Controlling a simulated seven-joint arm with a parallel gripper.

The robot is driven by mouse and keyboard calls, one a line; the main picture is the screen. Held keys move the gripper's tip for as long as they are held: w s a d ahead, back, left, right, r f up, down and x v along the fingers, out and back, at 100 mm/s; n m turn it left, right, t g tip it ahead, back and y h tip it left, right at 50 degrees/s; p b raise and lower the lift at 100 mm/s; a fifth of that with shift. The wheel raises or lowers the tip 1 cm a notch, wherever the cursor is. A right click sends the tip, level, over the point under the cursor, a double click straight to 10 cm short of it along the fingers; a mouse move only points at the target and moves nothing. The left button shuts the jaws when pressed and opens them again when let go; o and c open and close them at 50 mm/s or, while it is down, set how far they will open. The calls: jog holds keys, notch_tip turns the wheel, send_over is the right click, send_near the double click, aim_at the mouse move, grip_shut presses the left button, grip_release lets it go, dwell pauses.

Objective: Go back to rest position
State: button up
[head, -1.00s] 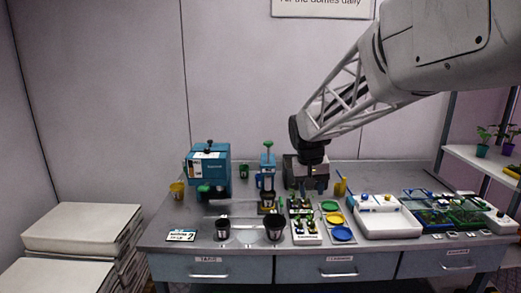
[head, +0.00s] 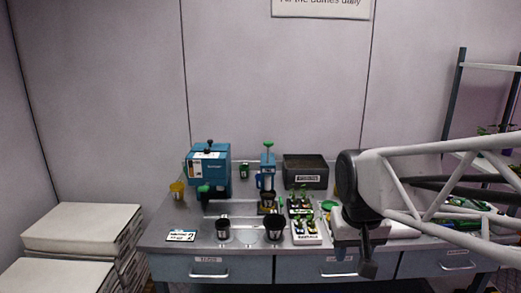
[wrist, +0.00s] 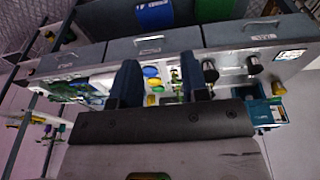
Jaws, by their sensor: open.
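My gripper (head: 367,258) is in front of the bench at the right of centre in the head view. It hangs clear of the objects, and my arm reaches in from the right edge. In the wrist view, the two dark fingers of my gripper (wrist: 158,88) stand apart with nothing between them. The bench (head: 180,237), with its drawers, lies beyond the fingers. My arm hides much of the bench's right end in the head view.
Two black pots (head: 274,229), a seedling tray (head: 306,235), a blue machine (head: 208,168), a blue press (head: 267,178) and a black box (head: 305,170) stand on the bench. Stacked white slabs (head: 80,228) are at left. A shelf rack (head: 487,66) is at right.

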jog(key=s+f, duration=0.3)
jog(key=s, duration=0.7)
jog(key=shift+s+d+f, duration=0.25)
jog(key=shift+f, duration=0.05)
